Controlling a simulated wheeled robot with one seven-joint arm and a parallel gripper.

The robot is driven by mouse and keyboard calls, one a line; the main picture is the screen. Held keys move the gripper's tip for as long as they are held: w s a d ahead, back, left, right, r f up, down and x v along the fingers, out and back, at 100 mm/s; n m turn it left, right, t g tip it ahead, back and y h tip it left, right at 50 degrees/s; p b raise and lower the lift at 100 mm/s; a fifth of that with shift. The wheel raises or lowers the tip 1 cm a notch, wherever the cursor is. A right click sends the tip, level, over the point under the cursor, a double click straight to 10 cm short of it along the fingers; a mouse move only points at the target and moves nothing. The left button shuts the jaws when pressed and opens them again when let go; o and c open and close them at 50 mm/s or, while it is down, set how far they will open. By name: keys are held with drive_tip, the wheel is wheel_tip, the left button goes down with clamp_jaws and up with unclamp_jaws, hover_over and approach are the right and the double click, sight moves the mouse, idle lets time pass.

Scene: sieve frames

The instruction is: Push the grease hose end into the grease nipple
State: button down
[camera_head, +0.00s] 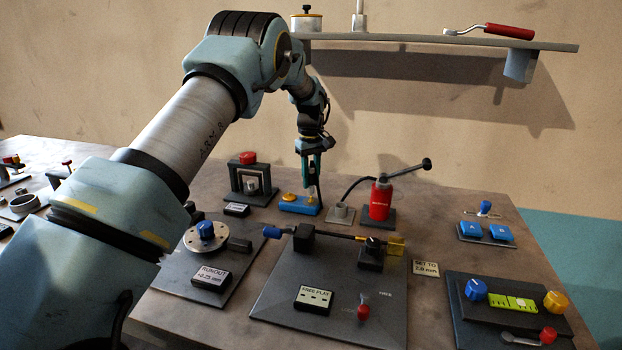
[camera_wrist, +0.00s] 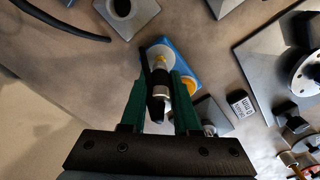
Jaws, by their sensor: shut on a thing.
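My gripper (camera_head: 312,172) points down over a small blue block (camera_head: 292,207) on the bench. In the wrist view its two green fingers (camera_wrist: 159,92) are shut on the grease hose end (camera_wrist: 158,82), a black and silver fitting. The blue block (camera_wrist: 186,68) lies beyond it, with a pale disc (camera_wrist: 152,51) and an orange-yellow disc (camera_wrist: 189,86) on top. The fitting's far tip overlaps the pale disc in the picture. I cannot tell whether it touches, and no nipple shows clearly. The red grease pump (camera_head: 380,202) stands to the right with its black hose (camera_head: 352,186).
A grey holder with a hole (camera_head: 341,213) stands between block and pump. A red-button fixture (camera_head: 249,178) is left of the block. The FREE PLAY plate (camera_head: 275,303) and RUNOUT plate (camera_head: 180,283) lie nearer. A shelf (camera_head: 430,41) hangs on the wall behind.

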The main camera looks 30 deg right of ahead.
drive_tip(key=shift+f, duration=0.15)
drive_tip(key=shift+f+b, duration=0.45)
drive_tip(key=shift+f, duration=0.4)
drive_tip(key=c, duration=0.6)
unclamp_jaws()
drive_tip(key=shift+o, duration=0.2)
wheel_tip(320, 180, up, 11)
drive_tip(key=b, duration=0.3)
drive_tip(key=shift+a, duration=0.1)
